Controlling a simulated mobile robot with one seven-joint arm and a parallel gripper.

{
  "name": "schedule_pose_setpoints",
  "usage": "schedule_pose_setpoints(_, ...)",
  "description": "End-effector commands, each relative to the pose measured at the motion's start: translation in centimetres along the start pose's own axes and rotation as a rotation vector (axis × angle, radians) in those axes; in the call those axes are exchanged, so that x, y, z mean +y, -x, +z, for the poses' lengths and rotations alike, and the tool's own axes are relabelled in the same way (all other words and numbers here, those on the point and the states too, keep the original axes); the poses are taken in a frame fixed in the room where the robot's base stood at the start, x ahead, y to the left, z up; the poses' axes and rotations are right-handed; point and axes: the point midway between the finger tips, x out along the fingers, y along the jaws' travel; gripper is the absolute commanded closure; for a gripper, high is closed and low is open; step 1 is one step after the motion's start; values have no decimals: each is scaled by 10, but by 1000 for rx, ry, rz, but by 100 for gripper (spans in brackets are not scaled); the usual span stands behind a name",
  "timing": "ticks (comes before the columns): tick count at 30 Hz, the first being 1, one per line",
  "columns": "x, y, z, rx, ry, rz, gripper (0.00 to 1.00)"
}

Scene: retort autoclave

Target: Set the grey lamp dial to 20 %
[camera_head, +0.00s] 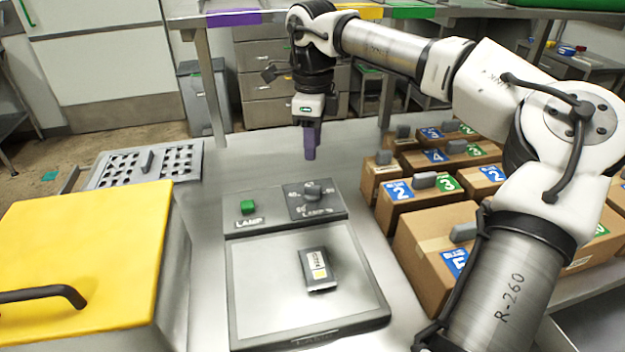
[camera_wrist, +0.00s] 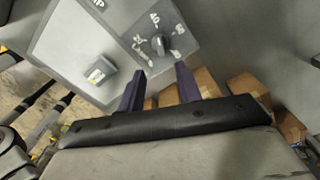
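The grey lamp dial (camera_head: 312,189) sits on the right half of a dark grey panel (camera_head: 270,212). My gripper (camera_head: 309,157) hangs above the table, behind the panel and apart from the dial. In the wrist view its purple fingers (camera_wrist: 161,70) are spread with nothing between them. The dial (camera_wrist: 158,44) shows just beyond the fingertips there.
A light plate (camera_head: 265,290) in front of the panel carries a small dark labelled box (camera_head: 318,270). A yellow-lidded box (camera_head: 80,250) stands left, a perforated tray (camera_head: 150,166) behind it. Several cardboard boxes (camera_head: 430,205) with grey handles crowd the right. Table behind the panel is clear.

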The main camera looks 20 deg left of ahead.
Motion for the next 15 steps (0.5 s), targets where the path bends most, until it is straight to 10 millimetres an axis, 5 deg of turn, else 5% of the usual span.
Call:
schedule_pose_setpoints(9,0,-67,1,-1,3,2,65)
schedule_pose_setpoints(15,0,-94,1,-1,2,-1,65)
